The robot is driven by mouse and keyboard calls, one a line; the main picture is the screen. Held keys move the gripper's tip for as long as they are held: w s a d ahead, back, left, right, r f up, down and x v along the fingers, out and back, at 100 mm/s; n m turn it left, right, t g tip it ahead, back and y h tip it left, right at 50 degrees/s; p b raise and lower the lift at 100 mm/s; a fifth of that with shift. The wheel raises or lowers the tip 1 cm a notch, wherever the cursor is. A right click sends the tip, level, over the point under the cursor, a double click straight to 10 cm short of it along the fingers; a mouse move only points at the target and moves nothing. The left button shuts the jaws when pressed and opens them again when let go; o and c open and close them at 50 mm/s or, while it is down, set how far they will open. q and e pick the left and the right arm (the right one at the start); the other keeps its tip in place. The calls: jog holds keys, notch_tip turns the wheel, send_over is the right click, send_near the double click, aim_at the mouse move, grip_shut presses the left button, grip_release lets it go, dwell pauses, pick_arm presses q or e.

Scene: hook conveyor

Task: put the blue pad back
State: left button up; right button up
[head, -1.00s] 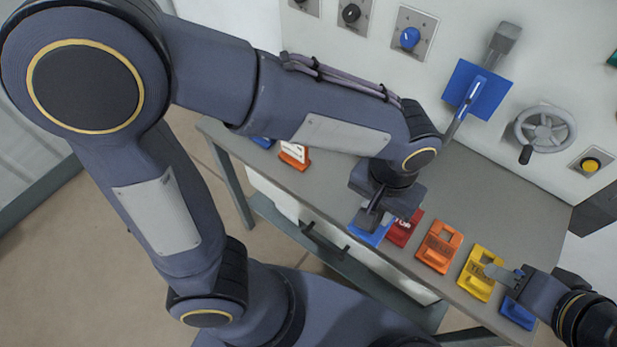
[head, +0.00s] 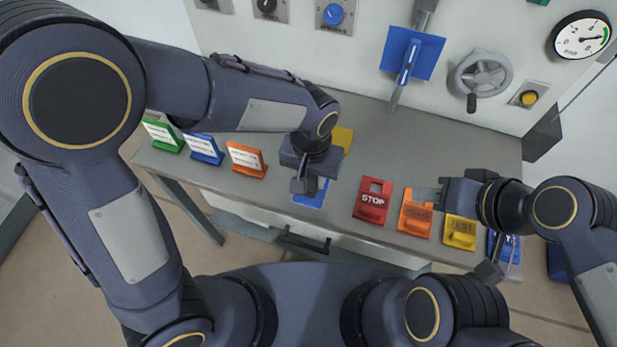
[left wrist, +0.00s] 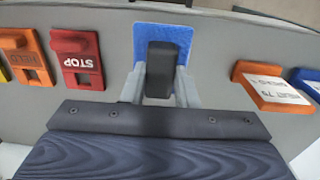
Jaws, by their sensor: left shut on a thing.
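The blue pad (head: 311,193) is at the bench's front edge in the head view, between the white-labelled orange holder and the red STOP holder. In the left wrist view, the blue pad (left wrist: 140,38) is a flat blue square with a dark block (left wrist: 161,68) on it. My left gripper (head: 303,186) is shut on this block, with its fingers (left wrist: 160,85) on either side. I cannot tell if the pad touches the bench.
The red STOP holder (head: 373,201), orange holder (head: 415,213) and yellow holder (head: 460,232) line the front edge rightward. White-labelled orange (head: 246,159), blue (head: 205,149) and green (head: 162,135) holders stand left. A blue wall plate (head: 412,52) and handwheel (head: 483,82) are behind.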

aim_at(309, 182)
pick_arm(q)
jog(key=shift+w+a+f, duration=0.2)
jog(key=shift+w+f, duration=0.35)
jog(key=shift+f, duration=0.15)
jog(key=shift+w+a+f, duration=0.1)
jog(key=shift+w+f, duration=0.1)
jog(key=shift+f, duration=0.85)
jog(key=shift+w+f, duration=0.2)
jog(key=shift+f, duration=0.8)
jog(key=o, duration=1)
jog(key=shift+f, duration=0.1)
